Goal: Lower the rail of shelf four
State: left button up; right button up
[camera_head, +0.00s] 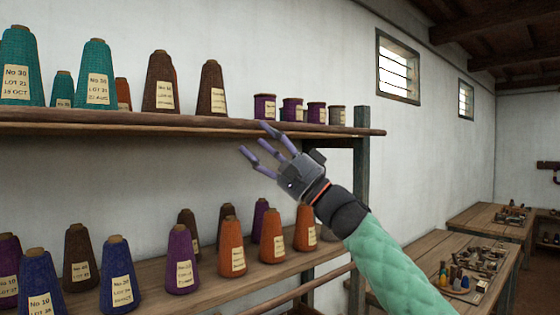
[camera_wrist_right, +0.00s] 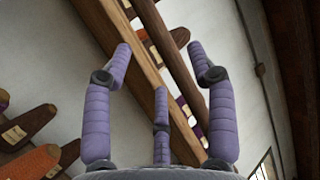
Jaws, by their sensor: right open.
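A round wooden rail (camera_head: 215,126) runs along the front edge of the upper shelf, its free end standing out past the grey post. A second rail (camera_head: 297,290) runs in front of and below the lower shelf's edge. No shelf number shows, so I cannot tell which is shelf four. My right gripper (camera_head: 256,139) is open and empty, its fingers overlapping the upper rail in the head view; contact cannot be judged. The right wrist view shows its spread fingers (camera_wrist_right: 159,50) with wooden shelf members (camera_wrist_right: 123,50) beyond them. My left gripper is not in view.
Labelled yarn cones (camera_head: 97,75) and small purple spools (camera_head: 292,109) stand on the upper shelf. More cones (camera_head: 181,260) stand on the lower shelf. A grey post (camera_head: 361,160) is at the shelf end. Cluttered tables (camera_head: 445,245) stand at the right.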

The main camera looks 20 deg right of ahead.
jog(key=shift+v, duration=2.5)
